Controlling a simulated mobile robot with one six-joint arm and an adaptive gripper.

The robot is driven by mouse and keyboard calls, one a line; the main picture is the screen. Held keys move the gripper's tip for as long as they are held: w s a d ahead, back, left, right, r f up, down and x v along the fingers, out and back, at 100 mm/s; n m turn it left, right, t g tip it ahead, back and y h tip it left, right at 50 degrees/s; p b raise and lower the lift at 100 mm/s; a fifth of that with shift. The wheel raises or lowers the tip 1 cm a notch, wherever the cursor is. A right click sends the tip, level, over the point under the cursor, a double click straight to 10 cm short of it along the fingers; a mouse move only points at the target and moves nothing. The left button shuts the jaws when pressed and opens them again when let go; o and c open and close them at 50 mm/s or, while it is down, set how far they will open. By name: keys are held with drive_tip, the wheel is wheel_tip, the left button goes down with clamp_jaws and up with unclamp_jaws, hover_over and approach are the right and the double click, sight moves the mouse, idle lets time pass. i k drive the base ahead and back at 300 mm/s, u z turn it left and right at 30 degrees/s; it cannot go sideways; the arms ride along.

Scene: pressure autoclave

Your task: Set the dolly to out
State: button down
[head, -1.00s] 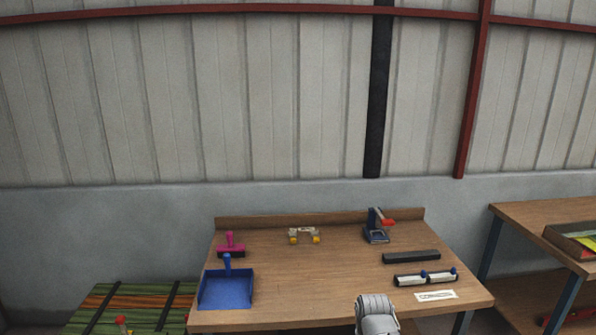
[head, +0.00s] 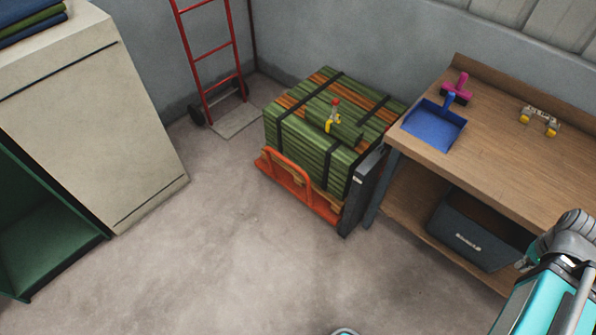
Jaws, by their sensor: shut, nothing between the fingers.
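An orange-red low frame with a raised looped rail (head: 289,171) sits on the floor under a strapped stack of green and brown boards (head: 312,128). It looks like a low dolly, beside the workbench. A red hand truck (head: 211,58) with dark wheels stands upright against the wall, behind and left of the stack. I cannot tell from the picture alone which one the task calls the dolly. Part of my arm shows at the lower right, in front of the bench, but my gripper's fingers are not in view.
A dark upright panel (head: 361,190) stands between the stack and the wooden workbench (head: 490,138). A blue dustpan (head: 434,126) lies on the bench; a dark bin (head: 478,235) is on its lower shelf. A pale cabinet (head: 95,115) stands left. The middle floor is clear.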

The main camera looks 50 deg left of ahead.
sight(312, 164)
drive_tip(key=u, duration=1.9)
